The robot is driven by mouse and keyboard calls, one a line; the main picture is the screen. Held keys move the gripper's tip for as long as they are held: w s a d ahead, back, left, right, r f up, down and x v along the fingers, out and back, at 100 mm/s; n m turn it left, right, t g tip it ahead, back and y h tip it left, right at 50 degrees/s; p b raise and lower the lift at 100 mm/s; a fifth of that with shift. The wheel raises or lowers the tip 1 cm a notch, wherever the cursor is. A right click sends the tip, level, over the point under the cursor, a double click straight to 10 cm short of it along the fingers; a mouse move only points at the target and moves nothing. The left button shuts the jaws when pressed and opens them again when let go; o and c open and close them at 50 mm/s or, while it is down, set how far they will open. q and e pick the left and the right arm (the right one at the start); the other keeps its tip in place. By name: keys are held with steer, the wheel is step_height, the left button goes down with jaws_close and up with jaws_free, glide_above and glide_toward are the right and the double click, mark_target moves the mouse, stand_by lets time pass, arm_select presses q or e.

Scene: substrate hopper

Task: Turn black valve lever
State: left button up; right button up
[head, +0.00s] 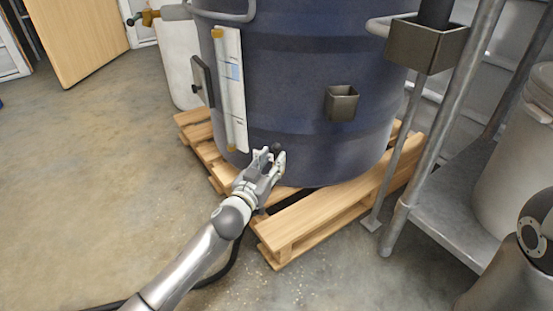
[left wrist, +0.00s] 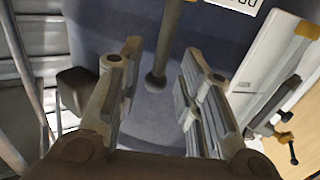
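A dark lever with a ball end (left wrist: 157,80) hangs between the fingers of my left gripper (left wrist: 155,90) in the left wrist view. The gripper is open, one finger on each side, with gaps to the lever. In the head view my left gripper (head: 268,158) is at the low front of the blue tank (head: 300,90), and a small black knob (head: 276,148) shows at its fingertips. The lever's base is hidden there. My right gripper is not in view.
The tank stands on a wooden pallet (head: 320,220). A white gauge strip (head: 232,90) and a metal cup (head: 342,103) are on its wall. A brass valve (head: 149,17) sits by a white container at the back left. A metal rack (head: 465,215) stands right. The left floor is clear.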

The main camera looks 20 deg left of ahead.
mark_target(276, 156)
arm_select(q)
steer(key=shift+w+d+b, duration=0.2)
steer(key=shift+w+b, duration=0.5)
steer(key=shift+w, duration=1.15)
steer(key=shift+c, duration=0.3)
jaws_close()
